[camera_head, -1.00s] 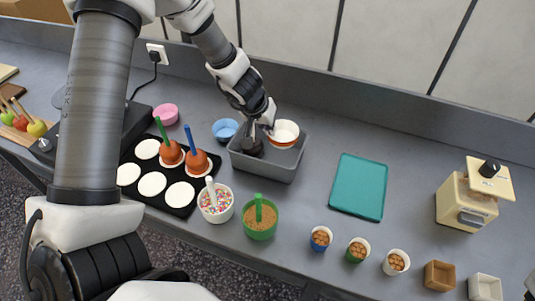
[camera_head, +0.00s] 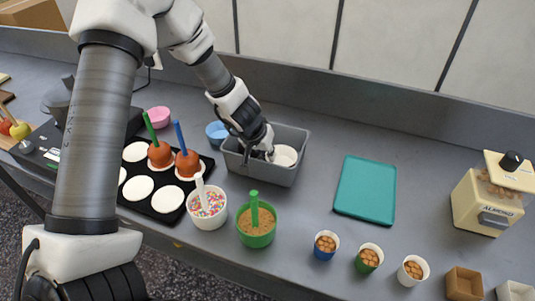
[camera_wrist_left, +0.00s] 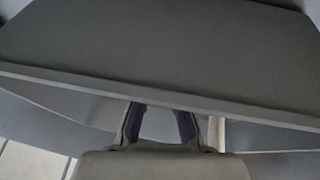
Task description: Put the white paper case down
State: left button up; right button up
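The white paper case (camera_head: 285,156) sits low inside the grey bin (camera_head: 262,174), toward its right end. My left gripper (camera_head: 262,153) reaches down into the bin just left of the case. Its fingertips are partly hidden by the wrist and the bin wall. In the left wrist view the two fingers (camera_wrist_left: 160,125) stand apart with a gap between them, and I make out no case there. Whether a finger still touches the case rim I cannot tell. My right gripper is not in view.
Left of the bin are a blue bowl (camera_head: 217,132), a pink bowl (camera_head: 159,117) and a black tray (camera_head: 161,207) with toffee apples. A sprinkles cup (camera_head: 207,213) and a green tub (camera_head: 256,237) stand in front. A teal mat (camera_head: 366,190) lies to the right, with bare counter around it.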

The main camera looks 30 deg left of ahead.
pick_arm(q)
jog(key=shift+r, duration=0.35)
jog(key=p+v, duration=0.9)
jog(key=v, duration=0.2)
jog(key=shift+s+r, duration=0.15)
jog(key=shift+r, duration=0.15)
jog(key=shift+r, duration=0.1)
